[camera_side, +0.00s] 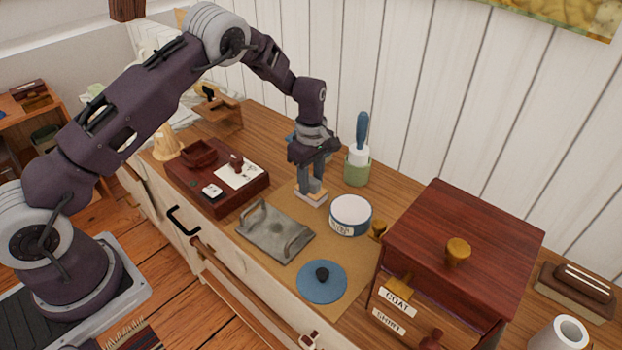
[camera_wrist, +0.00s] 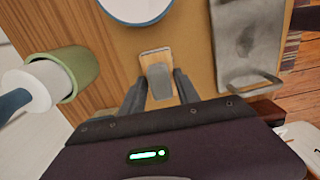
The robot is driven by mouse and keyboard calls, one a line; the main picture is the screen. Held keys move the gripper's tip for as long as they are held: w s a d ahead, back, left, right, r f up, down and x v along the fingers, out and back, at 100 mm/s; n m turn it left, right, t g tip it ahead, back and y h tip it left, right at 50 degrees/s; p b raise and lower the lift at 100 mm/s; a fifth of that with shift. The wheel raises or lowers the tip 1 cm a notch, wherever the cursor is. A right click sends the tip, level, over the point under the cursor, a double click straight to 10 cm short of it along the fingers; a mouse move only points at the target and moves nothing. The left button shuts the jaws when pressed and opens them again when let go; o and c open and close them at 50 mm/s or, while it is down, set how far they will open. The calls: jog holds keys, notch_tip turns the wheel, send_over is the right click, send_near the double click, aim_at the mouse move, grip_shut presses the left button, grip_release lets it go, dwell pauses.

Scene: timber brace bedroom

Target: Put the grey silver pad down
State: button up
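The grey silver pad shows as a small block with a grey upper part and a pale wood-coloured edge (camera_side: 312,196), at the near side of the wall end of the tan mat. It also shows in the wrist view (camera_wrist: 160,84). My gripper (camera_side: 311,182) points down over it, with one finger on each side of the grey part. In the wrist view a slim gap seems to show between each finger and the grey part, so the fingers look open around it. The pad's underside is hidden; it looks level and at the surface.
A grey metal tray with two handles (camera_side: 275,232), a white round tin with a blue rim (camera_side: 350,216) and a blue disc lid (camera_side: 322,283) lie close by. A green holder with a blue-handled brush (camera_side: 357,168) stands behind. A dark red cabinet (camera_side: 463,250) stands right.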

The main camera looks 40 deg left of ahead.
jog(key=shift+o, duration=0.6)
jog(key=shift+r, duration=0.1)
notch_tip(320, 180, up, 13)
notch_tip(320, 180, up, 8)
jog(key=m+t, duration=0.1)
jog(key=m, duration=0.2)
send_over(311, 179)
jog(key=s, duration=0.4)
jog(key=s+d+r+m+t+h, duration=0.1)
jog(key=s+d+r+m+t, duration=0.1)
jog(key=s+r+m, duration=0.55)
jog(key=s+d+m+t+y, duration=0.1)
jog(key=s+m, duration=0.6)
jog(key=s, duration=1.6)
jog(key=shift+s+r+t, duration=0.35)
jog(key=shift+r+t, duration=0.1)
jog(key=shift+t, duration=0.35)
jog(key=shift+o, duration=0.4)
jog(key=shift+m, duration=0.25)
